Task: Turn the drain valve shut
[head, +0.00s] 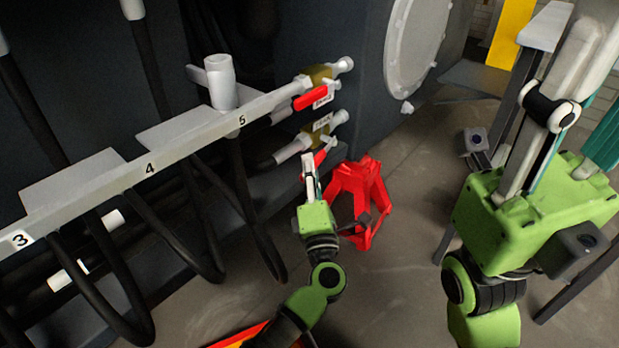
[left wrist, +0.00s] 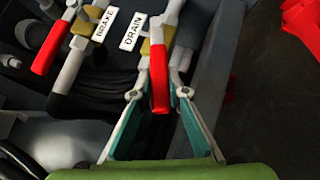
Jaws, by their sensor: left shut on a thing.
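The drain valve (left wrist: 152,49) has a yellow body, a white DRAIN label (left wrist: 131,30) and a red handle (left wrist: 158,80). The handle points toward my left wrist, at a modest angle to its pipe. My left gripper (left wrist: 159,93) is shut on this handle, one finger on each side. In the head view, my left gripper (head: 311,167) is at the lower of two valves, with part of the red handle (head: 320,157) showing beside its fingers. My right gripper (head: 575,95) is large at the right, fingers apart, away from the valves; its far tips are partly cut off.
The brake valve, with its own red handle (left wrist: 52,48) and BRAKE label (left wrist: 104,22), sits close beside. Black hoses (head: 180,230) hang under the numbered rail (head: 195,146). A red stand (head: 362,195) is on the floor just right of my left gripper. Open floor lies beyond.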

